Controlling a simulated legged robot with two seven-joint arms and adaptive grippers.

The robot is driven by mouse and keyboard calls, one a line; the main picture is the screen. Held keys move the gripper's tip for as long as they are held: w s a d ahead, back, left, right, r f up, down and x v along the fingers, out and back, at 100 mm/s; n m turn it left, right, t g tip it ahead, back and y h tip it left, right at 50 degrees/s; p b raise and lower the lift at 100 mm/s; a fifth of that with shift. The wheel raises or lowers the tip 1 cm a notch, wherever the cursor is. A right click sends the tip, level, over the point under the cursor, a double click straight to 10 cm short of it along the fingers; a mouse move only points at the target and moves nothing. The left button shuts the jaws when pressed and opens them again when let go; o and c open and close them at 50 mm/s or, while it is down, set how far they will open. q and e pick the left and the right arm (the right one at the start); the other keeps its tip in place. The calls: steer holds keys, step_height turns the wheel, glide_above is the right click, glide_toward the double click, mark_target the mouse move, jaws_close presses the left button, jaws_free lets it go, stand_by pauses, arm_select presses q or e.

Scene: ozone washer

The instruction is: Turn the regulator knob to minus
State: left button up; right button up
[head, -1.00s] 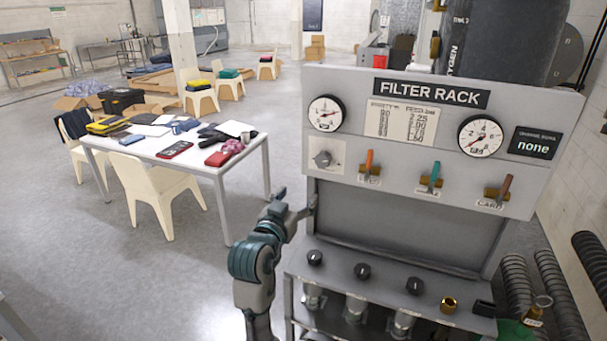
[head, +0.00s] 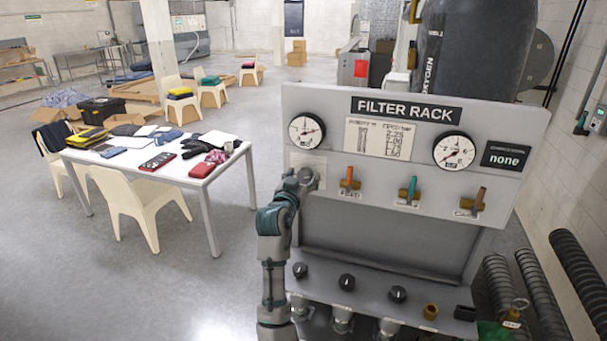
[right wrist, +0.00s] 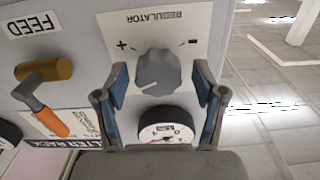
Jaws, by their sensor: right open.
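The regulator knob (right wrist: 158,72) is a grey ridged dial on a white plate marked REGULATOR, seen upside down in the right wrist view. A plus sign is left of it and a minus sign right of it there; its pale mark points to the lower left. My right gripper (right wrist: 161,84) is open, with one blue-padded finger on each side of the knob in the picture. I cannot tell whether they touch it. In the head view my right gripper (head: 300,181) is at the panel's left side and hides the knob. My left gripper is not in view.
The filter rack panel (head: 400,225) has gauges (head: 307,131) and several coloured levers, including an orange FEED lever (right wrist: 45,112) near my right gripper. Dark knobs (head: 346,282) line the lower shelf.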

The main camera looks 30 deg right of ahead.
steer(key=shift+w+d, duration=0.15)
steer(key=shift+d, duration=0.1)
steer(key=c, duration=1.1)
steer(key=shift+c, duration=0.3)
